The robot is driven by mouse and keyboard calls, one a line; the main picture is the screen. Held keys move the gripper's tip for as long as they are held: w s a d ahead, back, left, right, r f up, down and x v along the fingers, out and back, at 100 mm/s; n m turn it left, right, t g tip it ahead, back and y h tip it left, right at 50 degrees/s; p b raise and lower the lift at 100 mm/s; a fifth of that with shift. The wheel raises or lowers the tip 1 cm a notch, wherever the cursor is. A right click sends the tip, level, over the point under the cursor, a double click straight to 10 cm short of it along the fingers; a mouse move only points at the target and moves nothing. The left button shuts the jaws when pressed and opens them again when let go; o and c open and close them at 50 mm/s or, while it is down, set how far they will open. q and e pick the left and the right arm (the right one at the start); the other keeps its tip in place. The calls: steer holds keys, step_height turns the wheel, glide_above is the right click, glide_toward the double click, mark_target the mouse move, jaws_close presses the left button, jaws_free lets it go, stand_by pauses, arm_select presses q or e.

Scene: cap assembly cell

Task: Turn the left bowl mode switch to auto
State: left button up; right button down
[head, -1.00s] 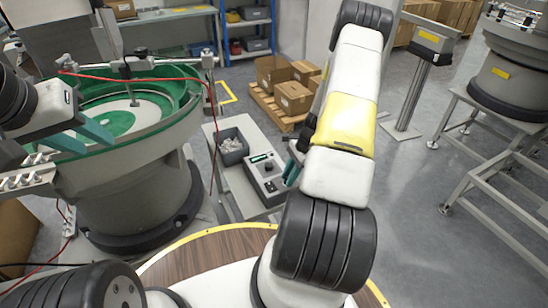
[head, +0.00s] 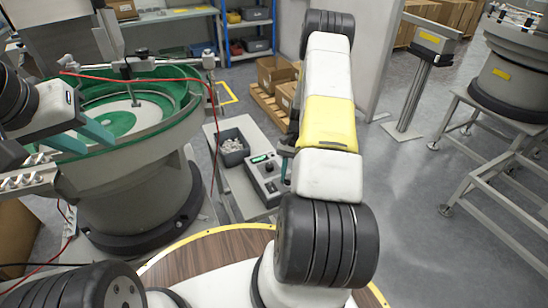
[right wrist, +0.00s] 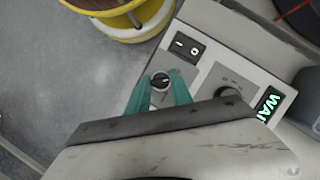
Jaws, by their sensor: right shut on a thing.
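The grey bowl feeder control box (head: 266,186) stands on a narrow bench. In the right wrist view its face (right wrist: 212,75) shows a small black mode switch knob (right wrist: 161,82) on a light round plate. My right gripper (right wrist: 160,76) has its teal fingers on both sides of this knob and is shut on it. In the head view, my right arm hides most of that gripper and the knob. The knob's setting labels cannot be read.
On the box are a black rocker switch (right wrist: 187,46), a black dial (right wrist: 229,95) and a lit display (right wrist: 269,103), partly cut off by my gripper. A grey bin of parts (head: 233,158) sits behind the box. Cardboard boxes (head: 275,73) stand on a pallet beyond.

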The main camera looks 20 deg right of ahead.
steer(key=shift+n, duration=0.4)
steer(key=c, duration=1.1)
jaws_free()
steer(key=v, duration=0.7)
steer(key=shift+w+r, duration=0.15)
steer(key=shift+r, duration=0.25)
